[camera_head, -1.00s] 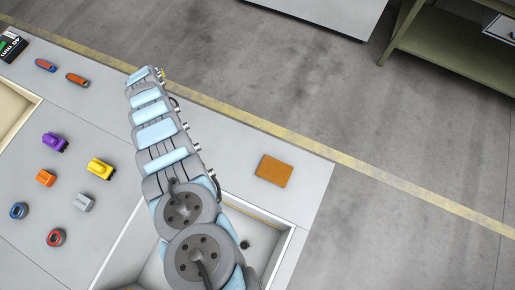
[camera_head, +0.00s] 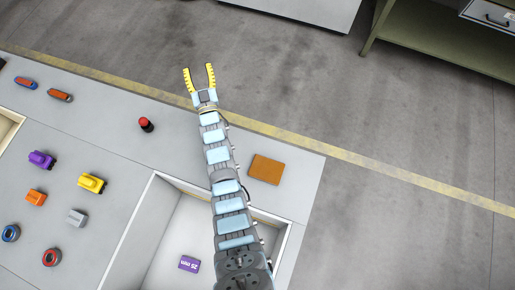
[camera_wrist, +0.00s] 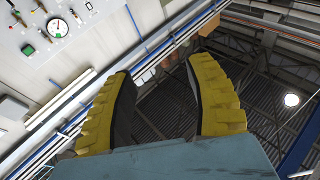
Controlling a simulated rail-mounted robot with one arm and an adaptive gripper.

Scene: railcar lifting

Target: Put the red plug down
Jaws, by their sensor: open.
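The red plug (camera_head: 146,124), a red-topped piece with a dark base, stands on the grey table top in the head view, left of my arm. My gripper (camera_head: 198,67) is open, its two yellow fingers spread and empty, up and to the right of the plug and apart from it. In the wrist view my gripper (camera_wrist: 160,75) also shows open with nothing between the fingers. That view looks toward the wall and ceiling, and the plug is not in it.
An orange-brown block (camera_head: 266,169) lies right of my arm. A recessed bin (camera_head: 140,235) holds a purple "25 mm" piece (camera_head: 189,264). Purple (camera_head: 42,159), yellow (camera_head: 92,183), orange, grey and ring-shaped parts stand at left. The table around the plug is clear.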

